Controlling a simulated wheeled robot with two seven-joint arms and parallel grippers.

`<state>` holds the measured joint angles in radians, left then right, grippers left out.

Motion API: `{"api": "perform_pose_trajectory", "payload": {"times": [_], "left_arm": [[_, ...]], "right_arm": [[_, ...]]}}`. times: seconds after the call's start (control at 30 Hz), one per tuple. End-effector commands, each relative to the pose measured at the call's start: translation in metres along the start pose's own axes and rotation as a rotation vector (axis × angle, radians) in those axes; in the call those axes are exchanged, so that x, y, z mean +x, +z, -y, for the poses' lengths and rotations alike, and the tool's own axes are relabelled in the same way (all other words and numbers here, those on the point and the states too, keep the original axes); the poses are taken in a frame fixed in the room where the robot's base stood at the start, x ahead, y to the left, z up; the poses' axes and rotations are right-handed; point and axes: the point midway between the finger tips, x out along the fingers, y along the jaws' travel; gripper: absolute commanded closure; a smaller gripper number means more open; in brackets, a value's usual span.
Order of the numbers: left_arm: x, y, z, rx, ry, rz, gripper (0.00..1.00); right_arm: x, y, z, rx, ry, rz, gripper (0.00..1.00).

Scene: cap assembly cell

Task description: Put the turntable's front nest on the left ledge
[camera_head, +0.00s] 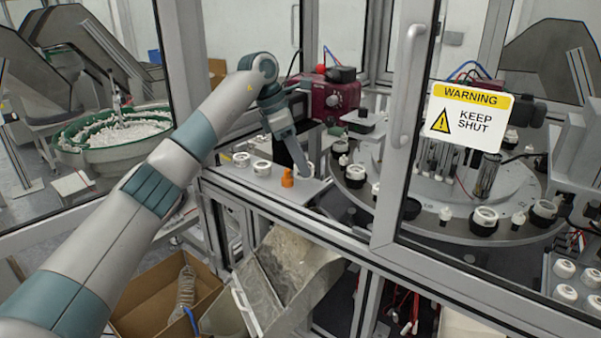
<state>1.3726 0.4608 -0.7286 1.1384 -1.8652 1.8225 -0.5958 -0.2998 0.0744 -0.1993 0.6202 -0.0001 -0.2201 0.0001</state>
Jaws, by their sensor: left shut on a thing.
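My left gripper (301,171) reaches in over the left ledge (240,175), its fingers pointing down near the ledge's right end. It is shut on a small white part (310,169), mostly hidden behind the near finger. I cannot tell whether that part touches the ledge. The round turntable (425,228) stands to the right, behind the frame. It bears several white-and-black nests; one nest (485,217) sits near its front edge. My right gripper is not in view.
A door with a warning sign (468,118) and an upright post (396,150) separate me from the turntable.

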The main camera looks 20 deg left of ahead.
Motion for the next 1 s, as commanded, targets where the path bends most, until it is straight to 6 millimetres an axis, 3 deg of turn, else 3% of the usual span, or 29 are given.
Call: {"api": "perform_pose_trajectory", "payload": {"times": [0.33,0.83,0.87,0.9,0.93,1.0], "left_arm": [[0.029,-0.012,0.001,-0.001,-0.002,-0.001,0.84],[0.037,-0.016,0.0,0.0,0.0,-0.001,0.84],[0.037,-0.016,0.0,0.0,0.0,-0.001,0.6],[0.037,-0.016,0.0,0.0,0.0,-0.001,0.5],[0.037,-0.016,0.0,0.0,0.0,-0.001,0.43],[0.037,-0.016,0.0,0.0,0.0,-0.001,0.43]], "right_arm": [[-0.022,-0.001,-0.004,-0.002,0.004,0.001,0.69],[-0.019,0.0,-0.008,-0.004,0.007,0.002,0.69],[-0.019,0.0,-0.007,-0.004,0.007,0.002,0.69],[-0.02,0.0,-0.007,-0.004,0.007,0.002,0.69],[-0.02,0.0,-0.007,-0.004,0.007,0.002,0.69],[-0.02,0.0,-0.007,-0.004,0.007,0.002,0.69]]}}
